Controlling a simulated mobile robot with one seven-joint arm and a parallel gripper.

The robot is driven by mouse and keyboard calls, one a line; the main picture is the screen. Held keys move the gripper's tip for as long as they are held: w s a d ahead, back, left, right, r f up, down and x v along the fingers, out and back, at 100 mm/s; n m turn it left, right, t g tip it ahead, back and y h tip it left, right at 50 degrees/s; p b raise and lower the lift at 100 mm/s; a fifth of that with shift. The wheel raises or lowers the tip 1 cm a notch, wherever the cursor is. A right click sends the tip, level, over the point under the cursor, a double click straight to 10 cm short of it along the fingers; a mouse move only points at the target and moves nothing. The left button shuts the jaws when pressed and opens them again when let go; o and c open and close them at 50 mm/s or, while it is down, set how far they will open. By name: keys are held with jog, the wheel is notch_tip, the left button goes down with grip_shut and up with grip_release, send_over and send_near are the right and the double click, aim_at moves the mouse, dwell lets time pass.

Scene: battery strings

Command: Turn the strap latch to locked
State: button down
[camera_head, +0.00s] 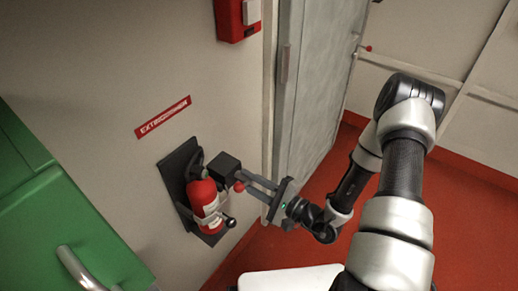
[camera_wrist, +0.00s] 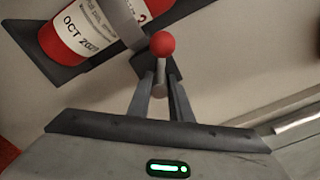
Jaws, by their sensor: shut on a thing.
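The red fire extinguisher (camera_head: 203,198) sits in a dark wall bracket (camera_head: 177,183), tilted in the picture. In the wrist view the extinguisher (camera_wrist: 75,38) has a white label and a grey strap (camera_wrist: 121,22) around it. The strap latch shows as a short grey lever with a red ball knob (camera_wrist: 162,44); the knob also shows in the head view (camera_head: 239,187). My gripper (camera_wrist: 160,84) is shut on the lever just below the knob, one finger on each side. In the head view my gripper (camera_head: 246,181) reaches in from the right. The latch's pivot is partly hidden.
A dark block (camera_head: 223,166) stands beside the extinguisher's upper part. A green cabinet (camera_head: 70,230) with a metal handle is at the lower left. A red wall box (camera_head: 232,20) and the extinguisher sign (camera_head: 162,117) are above. A grey door (camera_head: 322,80) stands right; red floor (camera_head: 285,246) is open below.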

jog(key=shift+w+d+r+n, duration=0.2)
jog(key=shift+w+n, duration=0.1)
jog(key=shift+n, duration=0.3)
dwell(1.1)
jog(key=c, duration=1.6)
grip_release()
jog(key=shift+s+f, duration=0.1)
jog(key=shift+a, duration=0.1)
jog(key=shift+f, duration=0.15)
jog(key=p+v, duration=0.1)
jog(key=v, duration=1.6)
jog(key=shift+s, duration=0.3)
